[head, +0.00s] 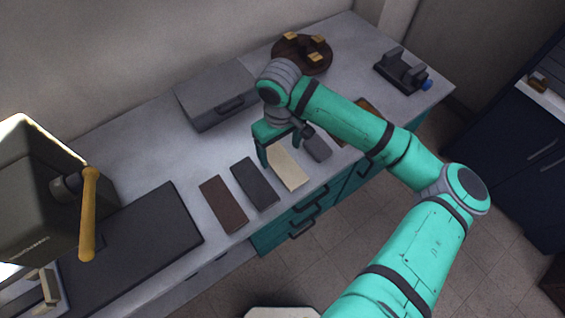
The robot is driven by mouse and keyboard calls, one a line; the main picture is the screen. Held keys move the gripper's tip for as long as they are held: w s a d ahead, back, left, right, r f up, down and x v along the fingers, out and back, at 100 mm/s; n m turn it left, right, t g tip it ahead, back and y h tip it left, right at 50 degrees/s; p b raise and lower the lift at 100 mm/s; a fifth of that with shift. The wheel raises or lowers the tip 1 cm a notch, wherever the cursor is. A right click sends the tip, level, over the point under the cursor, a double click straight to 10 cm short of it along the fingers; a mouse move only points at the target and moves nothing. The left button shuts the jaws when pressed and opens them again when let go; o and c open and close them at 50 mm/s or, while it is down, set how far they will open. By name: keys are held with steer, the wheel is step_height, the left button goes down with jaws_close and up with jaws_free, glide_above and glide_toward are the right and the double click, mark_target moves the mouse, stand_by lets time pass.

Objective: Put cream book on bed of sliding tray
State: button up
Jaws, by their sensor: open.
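The cream book (288,170) lies flat on the grey counter, in a row with other books. My gripper (284,150) is open over its far end. One finger shows at the book's left, and the other side is partly hidden by the wrist. Nothing shows held, and I cannot tell whether the fingers touch the book. A dark flat slab (135,245) at the left, beside a boxy machine with a yellow lever, looks like the bed of the sliding tray; its top is bare.
A brown book (223,205), a dark grey book (255,183) and a smaller grey book (317,148) lie near the cream one. A grey case (215,98), round wooden stand (302,54) and clamp-like device (402,70) stand behind. The boxy machine (40,185) rises at left.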

mark_target(283, 163)
steer(key=shift+w+f, duration=0.1)
steer(key=shift+f, duration=0.45)
steer(key=f, duration=0.2)
steer(key=d+f, duration=0.1)
steer(key=f, duration=0.1)
steer(key=shift+f, duration=0.1)
steer(key=shift+a+f, duration=0.1)
steer(key=shift+f, duration=0.25)
steer(key=c, duration=1.4)
steer(key=shift+o, duration=0.2)
steer(key=shift+r, duration=0.15)
